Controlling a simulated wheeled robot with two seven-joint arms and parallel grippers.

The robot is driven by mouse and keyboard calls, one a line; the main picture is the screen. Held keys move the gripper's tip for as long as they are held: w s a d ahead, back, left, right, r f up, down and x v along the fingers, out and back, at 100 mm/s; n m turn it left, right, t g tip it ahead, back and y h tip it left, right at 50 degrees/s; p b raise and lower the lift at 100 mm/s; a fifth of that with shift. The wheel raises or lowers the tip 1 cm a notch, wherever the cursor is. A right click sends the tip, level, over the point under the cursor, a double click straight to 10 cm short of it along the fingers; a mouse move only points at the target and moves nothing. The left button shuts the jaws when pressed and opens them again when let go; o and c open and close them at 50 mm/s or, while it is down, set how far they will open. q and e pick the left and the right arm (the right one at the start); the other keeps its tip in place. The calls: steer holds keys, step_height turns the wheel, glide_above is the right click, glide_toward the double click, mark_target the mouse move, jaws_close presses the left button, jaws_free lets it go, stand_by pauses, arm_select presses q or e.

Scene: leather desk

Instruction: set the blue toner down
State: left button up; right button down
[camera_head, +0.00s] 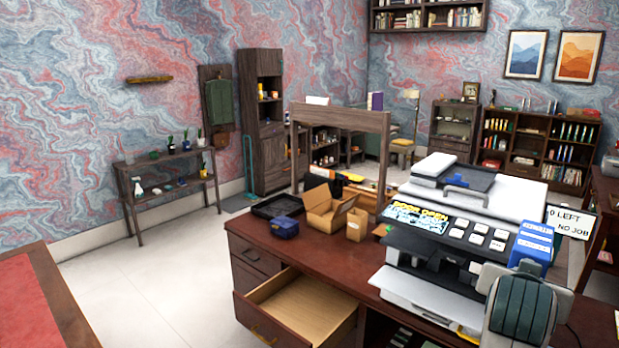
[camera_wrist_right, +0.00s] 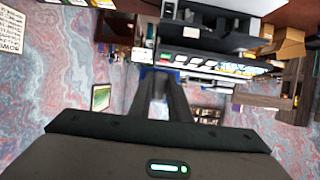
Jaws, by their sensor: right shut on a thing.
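The blue toner (camera_head: 533,243) is a blue block with pale lettering, at the right in the head view, in front of the printer's right side. My right gripper (camera_head: 527,268) is shut on it from the near side. My wrist covers its lower part. In the right wrist view my right gripper (camera_wrist_right: 157,85) reaches away from the camera, and a little of the blue toner (camera_wrist_right: 146,71) shows beyond the fingertips. I cannot tell whether the toner touches the printer. My left gripper is not in view.
The large printer (camera_head: 490,194) stands on the dark red-brown desk (camera_head: 370,268), its panel reading "DOOR OPEN". A sign (camera_head: 570,222) reads "0 LEFT NO JOB". A desk drawer (camera_head: 300,303) is pulled out, empty. A dark blue box (camera_head: 285,227) and open cartons (camera_head: 328,211) stand at the desk's left.

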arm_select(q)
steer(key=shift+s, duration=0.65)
arm_select(e)
steer(key=shift+s+d, duration=0.45)
steer(key=shift+d, duration=0.35)
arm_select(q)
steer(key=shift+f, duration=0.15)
arm_select(e)
steer(key=shift+f, duration=0.1)
